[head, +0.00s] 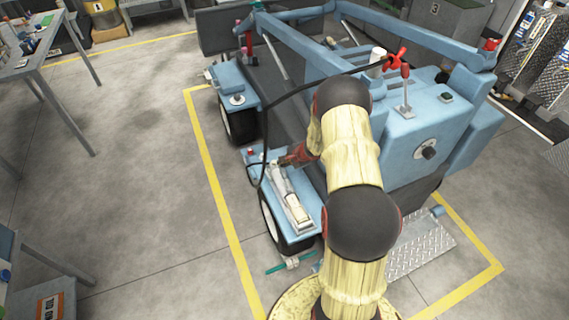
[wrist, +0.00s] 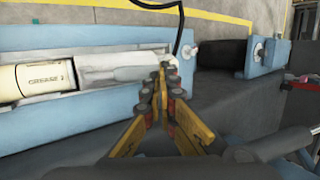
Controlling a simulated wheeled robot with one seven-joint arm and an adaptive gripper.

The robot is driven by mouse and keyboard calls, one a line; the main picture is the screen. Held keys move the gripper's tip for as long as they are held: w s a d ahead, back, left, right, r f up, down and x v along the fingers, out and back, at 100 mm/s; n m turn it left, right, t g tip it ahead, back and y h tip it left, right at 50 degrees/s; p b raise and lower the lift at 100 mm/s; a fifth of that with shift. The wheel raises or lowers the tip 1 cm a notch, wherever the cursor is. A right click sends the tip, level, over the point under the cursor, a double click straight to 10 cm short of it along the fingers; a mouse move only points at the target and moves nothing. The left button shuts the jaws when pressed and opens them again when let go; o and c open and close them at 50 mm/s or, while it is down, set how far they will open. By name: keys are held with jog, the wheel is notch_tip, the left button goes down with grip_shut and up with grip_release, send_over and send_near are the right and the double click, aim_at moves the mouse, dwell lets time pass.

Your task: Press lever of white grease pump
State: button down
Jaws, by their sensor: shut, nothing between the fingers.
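The white grease pump (head: 293,208) lies in a blue tray on the fender of the blue cart, in front of my arm. In the wrist view its white cylinder marked GREASE (wrist: 38,80) is at the left, with a paler section (wrist: 118,68) running right towards my fingertips. Which part of this is the lever I cannot tell. My gripper (wrist: 162,75) is shut and empty, its tips at the right end of the pale section. Whether they touch it I cannot tell. In the head view my gripper (head: 285,160) is at the pump's far end, partly hidden by my arm.
A black hose (head: 265,125) arches from the cart down beside the pump. The blue tray wall (wrist: 90,122) runs along the pump's near side. The grey floor (head: 140,210) at left is clear.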

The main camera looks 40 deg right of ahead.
jog(key=shift+w+r+p, duration=0.1)
jog(key=shift+w+p, duration=0.05)
jog(key=shift+p, duration=1)
jog(key=shift+f+g+p, duration=0.2)
jog(key=shift+g+p, duration=0.1)
jog(key=shift+p, duration=0.15)
jog(key=p, duration=0.4)
jog(key=shift+w+d+f+g+p, duration=0.1)
jog(key=shift+w+f+g+p, duration=0.05)
jog(key=shift+w+g+p, duration=0.2)
jog(key=shift+w+p, duration=0.15)
jog(key=shift+p, duration=0.5)
jog(key=p, duration=0.1)
jog(key=f+g+p, duration=0.1)
jog(key=p, duration=0.1)
jog(key=shift+w+d+g+y, duration=0.15)
jog(key=shift+w+g+y, duration=0.1)
jog(key=shift+w+y, duration=0.1)
jog(key=shift+w+d+f+p, duration=0.1)
jog(key=shift+w+f+p, duration=0.3)
jog(key=shift+f+p, duration=0.25)
jog(key=b+x, duration=0.3)
jog(key=shift+w+d+b, duration=0.1)
jog(key=shift+d+b, duration=0.2)
